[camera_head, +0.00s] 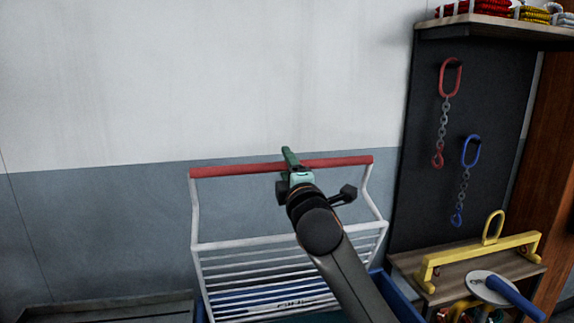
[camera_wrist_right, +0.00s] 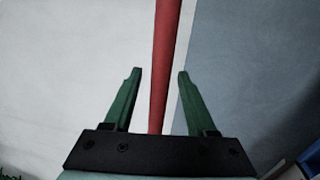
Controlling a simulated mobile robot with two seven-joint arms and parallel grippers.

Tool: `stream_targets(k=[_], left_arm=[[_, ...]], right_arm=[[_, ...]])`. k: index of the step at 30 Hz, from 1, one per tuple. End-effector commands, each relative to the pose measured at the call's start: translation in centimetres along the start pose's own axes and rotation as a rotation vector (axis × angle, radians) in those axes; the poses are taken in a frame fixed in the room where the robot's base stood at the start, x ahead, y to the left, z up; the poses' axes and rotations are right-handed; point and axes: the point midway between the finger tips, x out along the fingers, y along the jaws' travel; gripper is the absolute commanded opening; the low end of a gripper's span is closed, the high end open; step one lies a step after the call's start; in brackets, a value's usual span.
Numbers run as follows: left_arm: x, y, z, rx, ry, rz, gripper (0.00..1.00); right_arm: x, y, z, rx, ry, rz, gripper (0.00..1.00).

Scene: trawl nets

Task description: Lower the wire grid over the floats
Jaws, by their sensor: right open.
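The white wire grid (camera_head: 262,270) stands tilted up at the back of a blue crate (camera_head: 402,296), with a red bar (camera_head: 225,171) across its raised top. My right gripper (camera_head: 290,158) is at the middle of the red bar. In the right wrist view, its two green fingers (camera_wrist_right: 157,88) are open, with the red bar (camera_wrist_right: 165,50) running between them; I cannot tell whether either finger touches it. The floats cannot be made out; my arm and the grid cover much of the crate. My left gripper is not in view.
A dark board to the right holds a red chain hook (camera_head: 443,120) and a blue chain hook (camera_head: 465,165). Below them, a yellow lifting beam (camera_head: 480,258) rests on a wooden shelf (camera_head: 440,293). A blue-handled tool (camera_head: 515,297) is at lower right. The wall behind the grid is bare.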

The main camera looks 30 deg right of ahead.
Motion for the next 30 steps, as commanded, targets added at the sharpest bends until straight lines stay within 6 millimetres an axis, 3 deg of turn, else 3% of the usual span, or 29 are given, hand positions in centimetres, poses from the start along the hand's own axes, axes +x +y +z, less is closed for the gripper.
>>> stream_targets(k=[8, 24, 30], left_arm=[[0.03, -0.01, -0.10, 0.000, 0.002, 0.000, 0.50], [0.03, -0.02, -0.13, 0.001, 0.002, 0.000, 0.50], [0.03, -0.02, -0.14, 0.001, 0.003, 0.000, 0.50]], right_arm=[[0.16, 0.01, -0.02, 0.001, 0.001, 0.001, 0.57], [0.13, -0.02, -0.02, 0.000, 0.000, 0.000, 0.00], [0.13, -0.03, -0.01, 0.000, 0.000, 0.000, 0.00]])
